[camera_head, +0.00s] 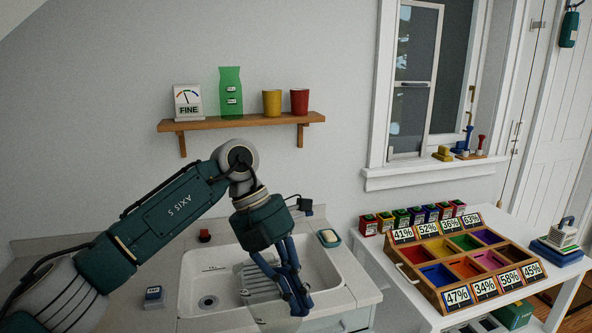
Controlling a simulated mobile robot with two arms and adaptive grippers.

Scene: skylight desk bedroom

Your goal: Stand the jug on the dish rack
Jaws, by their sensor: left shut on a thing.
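My left gripper (298,305) points down over the front right of the sink, its blue fingers shut on a pale, see-through thing (277,320), which looks like the jug. Only part of it shows at the bottom edge of the picture, so its base and tilt cannot be told. A grey ribbed rack (257,287), which looks like the dish rack, lies in the sink basin, partly hidden behind my fingers. My right gripper is not in view.
The white sink (190,272) has a sponge dish (328,238) at its back right corner. A wooden sorting box (412,277) stands on the white table at the right.

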